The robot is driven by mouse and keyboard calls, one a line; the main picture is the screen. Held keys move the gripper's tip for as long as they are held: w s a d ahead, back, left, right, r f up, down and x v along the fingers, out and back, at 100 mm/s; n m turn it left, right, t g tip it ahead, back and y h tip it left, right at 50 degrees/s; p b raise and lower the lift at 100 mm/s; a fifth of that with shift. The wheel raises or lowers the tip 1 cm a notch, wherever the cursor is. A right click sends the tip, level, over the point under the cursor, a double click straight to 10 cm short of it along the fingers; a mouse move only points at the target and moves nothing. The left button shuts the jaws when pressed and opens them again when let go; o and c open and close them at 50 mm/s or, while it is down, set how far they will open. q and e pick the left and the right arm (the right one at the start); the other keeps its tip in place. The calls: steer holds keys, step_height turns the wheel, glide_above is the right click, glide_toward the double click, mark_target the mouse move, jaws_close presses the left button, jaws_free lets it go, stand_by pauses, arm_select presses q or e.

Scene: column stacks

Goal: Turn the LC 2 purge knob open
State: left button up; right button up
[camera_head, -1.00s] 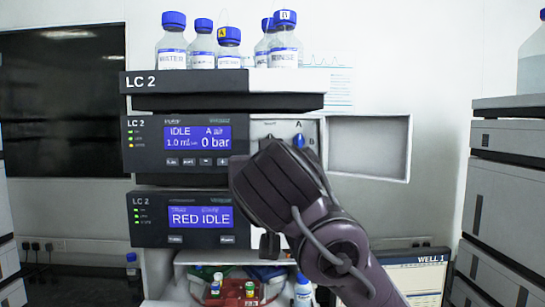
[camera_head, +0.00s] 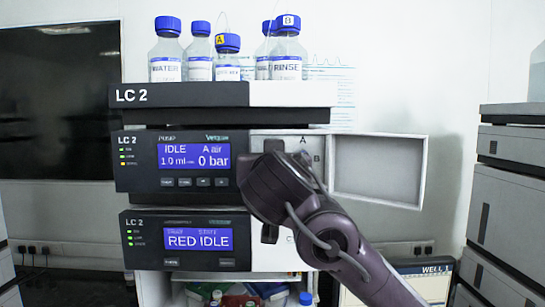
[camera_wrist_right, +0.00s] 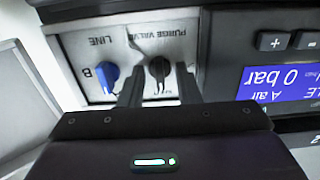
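The LC 2 pump module (camera_head: 140,165) shows IDLE, A air and 0 bar on its blue screen. In the right wrist view its recessed panel holds a black knob (camera_wrist_right: 159,69) under the words PURGE VALVE and a blue LINE knob (camera_wrist_right: 107,76) beside it, by the letter B. My right gripper (camera_wrist_right: 158,73) has its two fingers apart, one on each side of the black knob; I cannot tell whether they touch it. My left gripper is in neither view.
An open white door (camera_head: 378,165) stands right of the pump panel. A second LC 2 module (camera_head: 140,240) reading RED IDLE sits below. Several blue-capped bottles (camera_head: 167,50) stand on top. A WELL 1 monitor (camera_head: 425,283) is low at right, near another instrument stack (camera_head: 500,200).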

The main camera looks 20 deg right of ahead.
steer(key=shift+s, duration=0.15)
steer(key=shift+s+r, duration=0.15)
steer(key=shift+s, duration=0.05)
steer(key=shift+c, duration=0.8)
steer(key=shift+a, duration=0.1)
steer(key=c, duration=0.5)
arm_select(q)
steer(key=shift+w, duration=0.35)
